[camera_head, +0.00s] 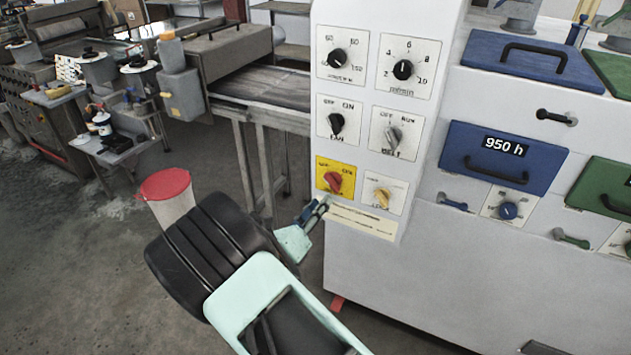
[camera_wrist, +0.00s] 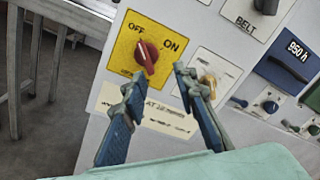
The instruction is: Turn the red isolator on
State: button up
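The red isolator (camera_head: 333,182) is a rotary knob on a yellow plate (camera_head: 322,165) at the lower left of the white control panel. In the wrist view the red knob (camera_wrist: 147,58) sits between the OFF and ON labels, its handle tilted up towards OFF. My gripper (camera_head: 316,208) is just below and left of the knob in the head view. In the wrist view my gripper (camera_wrist: 158,76) is open and empty, its two blue-grey fingers apart. The fingertips are below the knob in the picture, one on each side; I see no contact.
A paper label (camera_head: 362,222) lies below. A red-lidded bin (camera_head: 167,190) stands on the floor at left.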

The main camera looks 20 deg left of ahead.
aim_at(328, 184)
jog(key=shift+n+y, duration=0.7)
jog(key=w, duration=0.6)
jog(key=w+a+f+p, duration=0.1)
jog(key=w, duration=0.2)
jog(key=shift+w, duration=0.35)
grip_shut()
